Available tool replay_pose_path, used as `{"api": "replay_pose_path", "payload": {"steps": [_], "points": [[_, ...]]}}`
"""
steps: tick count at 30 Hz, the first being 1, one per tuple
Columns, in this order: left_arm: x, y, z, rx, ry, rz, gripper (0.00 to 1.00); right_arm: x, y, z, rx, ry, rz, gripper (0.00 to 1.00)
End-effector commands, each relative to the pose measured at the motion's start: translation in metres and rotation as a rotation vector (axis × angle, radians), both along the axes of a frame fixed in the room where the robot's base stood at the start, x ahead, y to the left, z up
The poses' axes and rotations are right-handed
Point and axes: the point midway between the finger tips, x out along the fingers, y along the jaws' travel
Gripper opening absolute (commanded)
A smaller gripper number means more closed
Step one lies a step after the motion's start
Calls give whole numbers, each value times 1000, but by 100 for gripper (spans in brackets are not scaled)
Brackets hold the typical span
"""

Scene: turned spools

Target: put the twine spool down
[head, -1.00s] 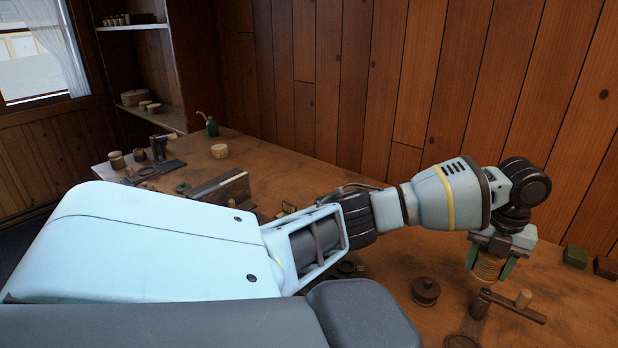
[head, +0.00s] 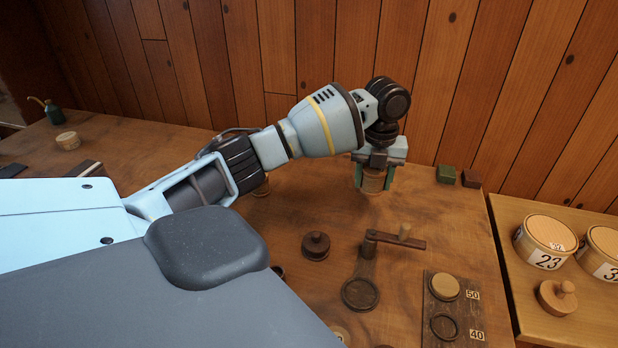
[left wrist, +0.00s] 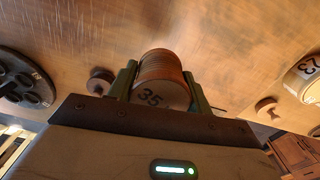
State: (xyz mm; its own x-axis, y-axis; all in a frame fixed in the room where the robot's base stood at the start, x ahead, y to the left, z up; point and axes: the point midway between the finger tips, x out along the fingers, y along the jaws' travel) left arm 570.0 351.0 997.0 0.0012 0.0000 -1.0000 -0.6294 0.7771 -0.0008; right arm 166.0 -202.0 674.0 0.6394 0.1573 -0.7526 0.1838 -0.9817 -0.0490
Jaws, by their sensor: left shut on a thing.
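The twine spool (head: 373,181) is a ridged tan-brown cylinder, held low over the back part of the workbench. In the left wrist view the same spool (left wrist: 162,72) shows its pale end marked 35. My left gripper (head: 374,178) is shut on it, with a green finger on each side; the fingers also show in the left wrist view (left wrist: 160,88). The spool looks upright in the head view. I cannot tell whether its bottom touches the bench. My right gripper is not in view.
A crank handle (head: 395,240) stands in front of the spool, with a dark knobbed disc (head: 316,245) to its left. Green (head: 446,173) and dark red (head: 471,178) blocks lie to the right. Numbered round boxes (head: 545,242) stand on a side table.

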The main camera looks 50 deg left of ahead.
Motion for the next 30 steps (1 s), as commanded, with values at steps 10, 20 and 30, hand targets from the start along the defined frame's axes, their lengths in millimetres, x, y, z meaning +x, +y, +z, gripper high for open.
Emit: {"api": "replay_pose_path", "payload": {"steps": [10,20,30], "points": [[0,0,-44,0,3,0,26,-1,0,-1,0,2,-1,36],[-1,0,-60,0,3,0,26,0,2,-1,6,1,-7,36],[0,0,-100,1,1,-1,26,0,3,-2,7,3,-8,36]]}}
